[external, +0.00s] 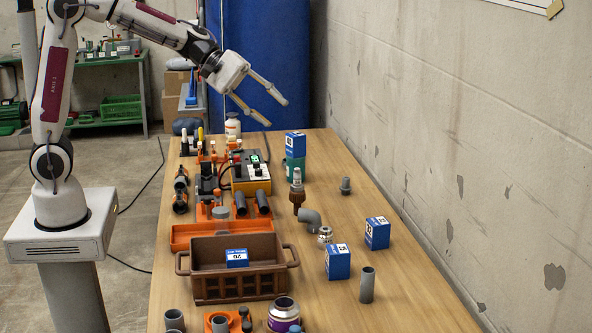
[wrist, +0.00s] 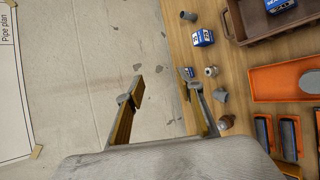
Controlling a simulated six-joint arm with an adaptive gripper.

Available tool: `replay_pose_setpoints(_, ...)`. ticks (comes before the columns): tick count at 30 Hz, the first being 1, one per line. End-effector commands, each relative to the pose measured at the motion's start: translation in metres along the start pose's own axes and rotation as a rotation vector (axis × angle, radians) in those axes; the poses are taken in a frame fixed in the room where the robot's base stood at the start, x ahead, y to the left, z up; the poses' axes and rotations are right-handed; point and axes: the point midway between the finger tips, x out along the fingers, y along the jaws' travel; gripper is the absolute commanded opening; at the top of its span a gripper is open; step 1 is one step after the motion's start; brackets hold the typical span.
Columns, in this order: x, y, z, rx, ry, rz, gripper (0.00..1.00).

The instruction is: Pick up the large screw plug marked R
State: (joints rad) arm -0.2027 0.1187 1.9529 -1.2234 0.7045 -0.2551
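I cannot read a letter R on any part, so I cannot tell which one is the large screw plug marked R. A small grey plug-like part (external: 345,186) stands alone on the right side of the table in the external view. A grey round part (external: 221,212) sits in an orange holder near the middle left. My gripper (external: 280,113) is open and empty, high above the far part of the table. In the wrist view my gripper (wrist: 166,93) shows its two fingers wide apart, with wall and the table edge behind them.
A brown crate (external: 239,299) holding a blue box stands at the front. Blue boxes (external: 338,262), a grey elbow (external: 310,218), an upright grey pipe (external: 367,285) and a metal fitting (external: 325,234) stand on the table (external: 410,290). A wall (external: 460,150) runs along the right.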

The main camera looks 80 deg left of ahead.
Motion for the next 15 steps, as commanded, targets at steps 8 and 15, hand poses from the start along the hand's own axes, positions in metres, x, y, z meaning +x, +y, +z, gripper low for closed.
replay_pose_setpoints(8,0.038,0.028,-0.061,-0.266,0.022,0.107,0.37)
replay_pose_setpoints(15,0.066,0.041,-0.121,-0.494,0.047,0.202,0.37)
